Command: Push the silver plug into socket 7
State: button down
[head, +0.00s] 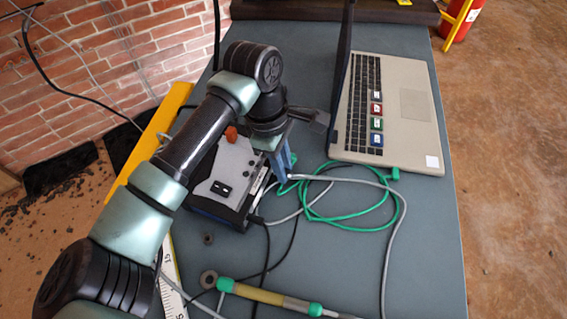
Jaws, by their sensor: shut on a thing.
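My gripper (284,174) points down at the right side of the grey measuring box (232,165), with its blue fingers close to the box's socket side. It is shut on the silver plug (290,178), which is small and mostly hidden by the fingers. A grey cable runs from there to the right and down the table. The sockets on the box's right side are partly hidden by my gripper, and their numbers cannot be read, so I cannot pick out socket 7. I cannot tell whether the plug touches a socket.
A green cable (345,216) lies coiled right of the box, its green plug (395,173) near the open laptop (400,110). Black cables leave the box's front corner. A yellow-sleeved rod (258,294) lies at the front. A yellow level (153,140) borders the left edge. The table's right front is mostly clear.

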jog(key=shift+w+a, duration=0.15)
jog(key=shift+a, duration=0.3)
dwell(0.5)
jog(key=c, duration=0.7)
grip_release()
jog(key=c, duration=0.3)
jog(key=shift+r, duration=0.1)
jog(key=shift+r+p, duration=2)
jog(key=shift+r, duration=1.4)
